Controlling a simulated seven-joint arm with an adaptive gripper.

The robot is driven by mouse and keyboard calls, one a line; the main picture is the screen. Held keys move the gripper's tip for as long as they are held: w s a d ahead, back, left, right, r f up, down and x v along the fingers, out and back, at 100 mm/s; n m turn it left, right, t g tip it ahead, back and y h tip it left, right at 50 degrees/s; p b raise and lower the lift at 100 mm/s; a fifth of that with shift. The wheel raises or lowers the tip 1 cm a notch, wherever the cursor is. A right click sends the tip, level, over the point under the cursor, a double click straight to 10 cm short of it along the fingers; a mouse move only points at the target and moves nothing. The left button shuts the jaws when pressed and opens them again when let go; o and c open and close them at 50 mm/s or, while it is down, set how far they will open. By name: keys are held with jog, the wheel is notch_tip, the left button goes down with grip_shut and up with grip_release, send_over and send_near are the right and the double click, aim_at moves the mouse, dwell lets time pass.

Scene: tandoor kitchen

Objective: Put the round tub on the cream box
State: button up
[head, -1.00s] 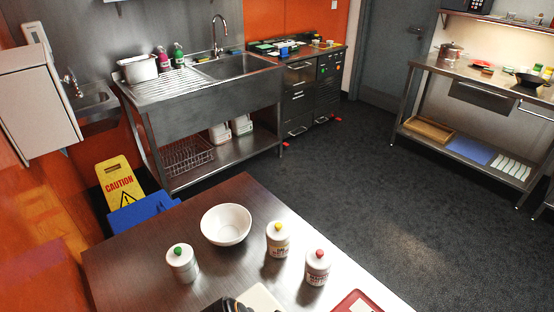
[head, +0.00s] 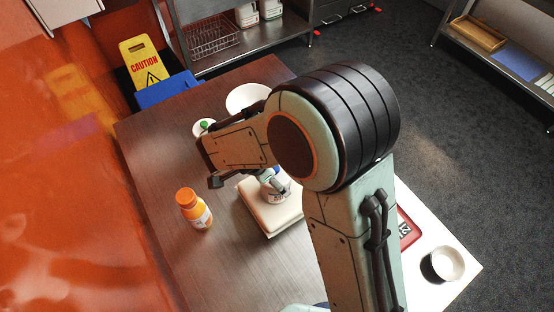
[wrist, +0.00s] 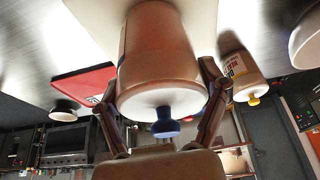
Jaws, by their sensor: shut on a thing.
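The round tub (wrist: 158,60), a pale cylinder with a white lid and blue knob, is between my gripper's fingers (wrist: 160,85) in the wrist view. My gripper is shut on it. In the head view the tub (head: 277,190) is partly hidden by my arm and stands upright over the cream box. The cream box (head: 262,218) is a flat, pale block on the table; part of its top is behind my arm. The box (wrist: 95,18) also shows behind the tub in the wrist view. I cannot tell whether the tub's base touches it.
An orange bottle (head: 193,210) stands left of the box. A green-knobbed canister (head: 203,127) and a white bowl (head: 247,97) stand behind. A yellow-knobbed canister (wrist: 238,72) is near the tub. A red tray (head: 409,230) and small bowl (head: 447,263) are right.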

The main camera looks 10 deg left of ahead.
jog(key=shift+f, duration=0.15)
jog(key=o, duration=1.2)
jog(key=v, duration=1.2)
jog(key=s+d+r+n+g, duration=0.1)
jog(key=d+r+n, duration=0.2)
jog(key=d, duration=0.7)
jog(key=s+d+n+y, duration=0.1)
jog(key=s+d+n, duration=0.1)
jog(key=s+d, duration=0.1)
jog(key=s+d+n+g+y, duration=0.1)
jog(key=s+d+n, duration=0.1)
jog(key=s, duration=0.3)
jog(key=s+d+n+g+y, duration=0.1)
jog(key=s+d+n+y, duration=0.1)
jog(key=s+d+n, duration=0.1)
jog(key=shift+s+d+f, duration=0.15)
jog(key=shift+s+d, duration=0.35)
jog(key=shift+s, duration=0.25)
